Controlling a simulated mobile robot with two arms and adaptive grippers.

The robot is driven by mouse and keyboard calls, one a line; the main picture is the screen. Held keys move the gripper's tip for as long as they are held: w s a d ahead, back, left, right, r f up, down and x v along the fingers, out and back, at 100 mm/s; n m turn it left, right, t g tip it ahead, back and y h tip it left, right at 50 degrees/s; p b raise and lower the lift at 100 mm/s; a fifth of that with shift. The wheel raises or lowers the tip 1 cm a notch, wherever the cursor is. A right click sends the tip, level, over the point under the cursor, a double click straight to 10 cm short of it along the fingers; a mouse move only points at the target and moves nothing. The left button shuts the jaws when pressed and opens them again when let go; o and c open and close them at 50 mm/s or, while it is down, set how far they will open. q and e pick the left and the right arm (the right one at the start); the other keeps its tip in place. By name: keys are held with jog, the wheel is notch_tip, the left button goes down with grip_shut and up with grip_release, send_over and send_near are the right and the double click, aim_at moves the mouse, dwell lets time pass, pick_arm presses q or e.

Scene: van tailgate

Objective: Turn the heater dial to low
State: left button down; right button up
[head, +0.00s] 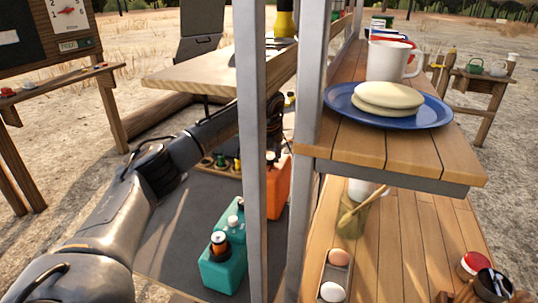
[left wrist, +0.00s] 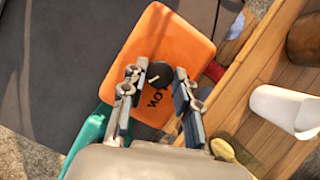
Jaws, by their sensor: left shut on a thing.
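The heater is an orange box (head: 277,190) behind the grey posts; its top fills the middle of the left wrist view (left wrist: 172,35). A round black dial (left wrist: 159,74) with a pale mark sits on that top, next to dark letters partly hidden by my gripper. My left arm comes in from the left and passes behind the post in the head view. My left gripper (left wrist: 159,84) is over the orange top, its fingers on either side of the dial and shut on it.
A teal container (head: 222,265) stands close by the heater. Grey posts (head: 252,150) and a wooden shelf (head: 385,150) stand close on the right. A blue plate (head: 430,112) with flat breads and a white mug (head: 390,60) are on the shelf. Eggs (head: 338,257) lie below.

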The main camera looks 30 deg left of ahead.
pick_arm(q)
jog(key=n, duration=0.2)
jog(key=n+g+y+p, duration=0.1)
jog(key=n, duration=0.2)
jog(key=shift+w+d+r+g+y, duration=0.1)
jog(key=shift+w+d+g+y, duration=0.05)
jog(key=shift+g+y, duration=0.15)
jog(key=n+g, duration=0.1)
jog(key=n, duration=0.1)
jog(key=n+p, duration=0.1)
jog(key=n, duration=0.2)
jog(key=shift+w+g+y, duration=0.1)
jog(key=shift+g+y, duration=0.2)
jog(key=shift+g, duration=0.1)
jog(key=c, duration=1)
grip_release()
jog(key=shift+d+r, duration=0.1)
jog(key=shift+r, duration=0.05)
jog(key=s+d, duration=0.1)
jog(key=d, duration=1.1)
jog(key=shift+s+r, duration=0.2)
jog(key=shift+r, duration=0.1)
jog(key=shift+d, duration=0.1)
